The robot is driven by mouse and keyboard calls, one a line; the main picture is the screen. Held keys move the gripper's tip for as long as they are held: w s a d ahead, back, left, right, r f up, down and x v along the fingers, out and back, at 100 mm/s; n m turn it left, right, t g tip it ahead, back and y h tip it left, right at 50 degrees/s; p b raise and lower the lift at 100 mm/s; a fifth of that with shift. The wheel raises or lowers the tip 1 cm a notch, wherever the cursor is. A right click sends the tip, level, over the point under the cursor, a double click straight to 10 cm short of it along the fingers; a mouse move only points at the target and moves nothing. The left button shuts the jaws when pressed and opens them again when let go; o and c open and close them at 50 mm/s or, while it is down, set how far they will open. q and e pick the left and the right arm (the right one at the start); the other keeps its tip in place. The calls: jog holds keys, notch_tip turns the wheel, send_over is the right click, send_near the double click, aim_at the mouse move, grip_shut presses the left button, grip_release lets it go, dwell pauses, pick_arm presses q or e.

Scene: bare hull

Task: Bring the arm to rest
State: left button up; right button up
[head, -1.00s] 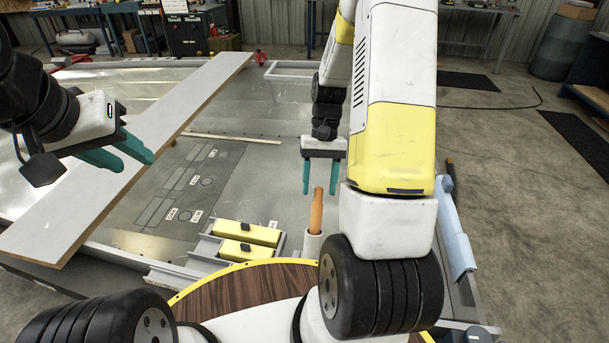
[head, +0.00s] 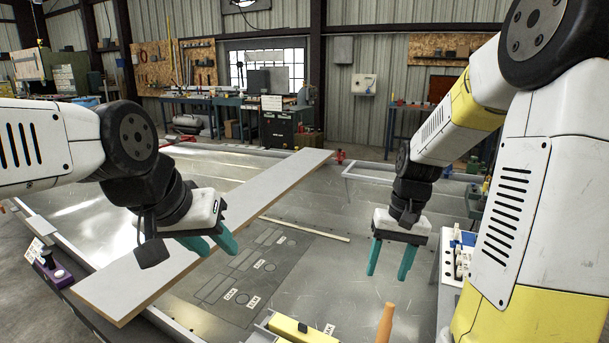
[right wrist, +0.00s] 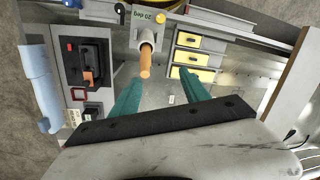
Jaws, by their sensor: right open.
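My right gripper (head: 391,257) hangs over the metal table with its two teal fingers apart and nothing between them. In the right wrist view its fingers (right wrist: 160,92) are spread. An orange-brown handle (head: 385,325) stands upright below and in front of it, apart from the fingers; the handle also shows in the right wrist view (right wrist: 146,60), in a pale holder. My left gripper (head: 216,246) is over the long pale board at the left. Its teal fingers are apart, with nothing seen between them.
The long pale board (head: 250,200) lies slantwise across the table. A dark labelled panel (head: 250,275) lies beside it. Yellow-fronted boxes (head: 295,328) stand at the front edge. A rack with white items (head: 460,258) is at the right. Workbenches line the back wall.

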jog(key=s+a+r+n+t, duration=0.1)
jog(key=s+a+r+t, duration=0.1)
jog(key=s+r, duration=0.3)
jog(key=s+a+r+n+t, duration=0.1)
jog(key=s+a+r+t, duration=0.2)
jog(key=s+r, duration=0.3)
jog(key=shift+r+t, duration=0.8)
jog(key=shift+r, duration=0.75)
jog(key=shift+s, duration=0.1)
